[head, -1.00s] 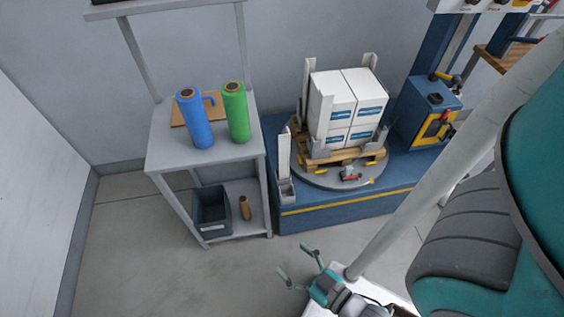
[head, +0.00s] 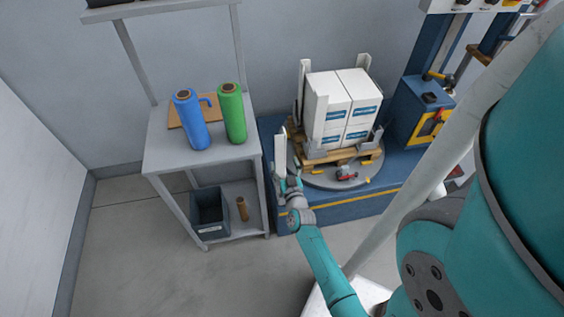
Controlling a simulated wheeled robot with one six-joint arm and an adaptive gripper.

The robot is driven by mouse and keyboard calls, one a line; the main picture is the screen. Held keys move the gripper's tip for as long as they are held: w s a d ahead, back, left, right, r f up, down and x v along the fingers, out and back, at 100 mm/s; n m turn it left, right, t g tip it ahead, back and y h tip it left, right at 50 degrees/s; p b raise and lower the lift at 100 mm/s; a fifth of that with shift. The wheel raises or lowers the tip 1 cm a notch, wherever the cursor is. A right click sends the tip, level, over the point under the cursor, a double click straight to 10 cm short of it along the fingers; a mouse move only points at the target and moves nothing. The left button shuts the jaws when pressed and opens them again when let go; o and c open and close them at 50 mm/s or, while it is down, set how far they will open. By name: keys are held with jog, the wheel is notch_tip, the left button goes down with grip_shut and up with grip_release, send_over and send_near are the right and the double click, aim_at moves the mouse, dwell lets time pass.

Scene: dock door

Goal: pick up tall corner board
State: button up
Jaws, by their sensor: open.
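A white upright corner board (head: 280,152) stands apart from the load, at the front left of the blue machine base. My gripper (head: 286,182) is at its lower part, with the fingers open. The gripper hides the board's foot and most of the grey holder there. I cannot tell whether the board is between the fingers or whether they touch it. Other white corner boards stand at the corners of the stacked boxes, one at the back left (head: 304,84) and one at the back right (head: 362,63).
White boxes (head: 328,92) sit on a wooden pallet (head: 312,157) on a round turntable (head: 322,179). Left of it, a grey table (head: 166,158) carries a blue roll (head: 192,122) and a green roll (head: 233,118). A dark bin (head: 208,213) is on its lower shelf. A blue control box (head: 424,108) stands right.

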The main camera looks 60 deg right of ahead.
aim_at(281, 144)
jog(key=x, duration=1.1)
jog(key=shift+s+d, duration=0.15)
jog(key=shift+d, duration=0.35)
grip_shut()
